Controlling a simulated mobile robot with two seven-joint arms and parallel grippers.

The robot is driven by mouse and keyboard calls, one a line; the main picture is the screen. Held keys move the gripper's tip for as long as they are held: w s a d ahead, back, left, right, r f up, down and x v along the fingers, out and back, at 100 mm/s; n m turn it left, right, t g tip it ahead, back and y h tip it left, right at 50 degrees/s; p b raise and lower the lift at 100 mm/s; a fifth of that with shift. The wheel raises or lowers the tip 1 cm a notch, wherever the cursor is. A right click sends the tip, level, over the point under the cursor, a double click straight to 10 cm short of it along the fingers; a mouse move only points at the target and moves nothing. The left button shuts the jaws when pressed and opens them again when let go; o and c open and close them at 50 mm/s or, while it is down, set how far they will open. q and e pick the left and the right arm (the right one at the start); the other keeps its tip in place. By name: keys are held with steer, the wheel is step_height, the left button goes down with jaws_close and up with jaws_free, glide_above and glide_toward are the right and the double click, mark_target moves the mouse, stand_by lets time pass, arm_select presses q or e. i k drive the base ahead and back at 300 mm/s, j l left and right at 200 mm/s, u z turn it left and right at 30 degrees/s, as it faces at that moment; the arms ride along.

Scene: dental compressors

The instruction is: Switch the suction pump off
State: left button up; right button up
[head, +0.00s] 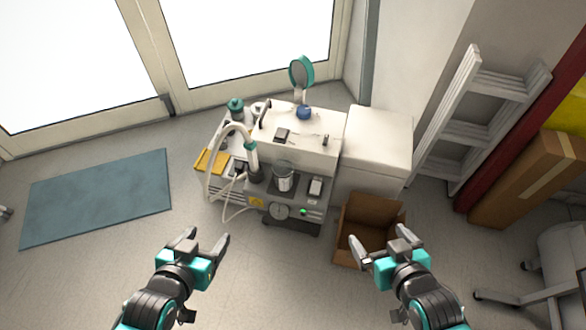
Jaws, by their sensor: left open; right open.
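The suction pump unit (297,206) stands on the floor near the centre of the head view. It has a dark front panel with a round gauge (280,211), a small green light or button (304,212) and a yellow label (256,203). A metal canister (284,178) and a small white box (316,187) sit on its top. I cannot tell which part is the switch. My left gripper (207,240) is open and empty, in front of the unit to the left. My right gripper (390,246) is open and empty, in front of the cardboard box at the right.
An open cardboard box (366,214) stands right of the unit. A white cabinet (376,136) and a leaning ladder (478,118) are behind it. A white hose (212,160) loops at the unit's left. A blue mat (98,198) lies on clear floor at the left.

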mark_target(315, 189)
steer(key=i+j+u, duration=0.25)
steer(key=i, duration=0.15)
steer(key=i+j+u, duration=0.2)
steer(key=i, duration=0.2)
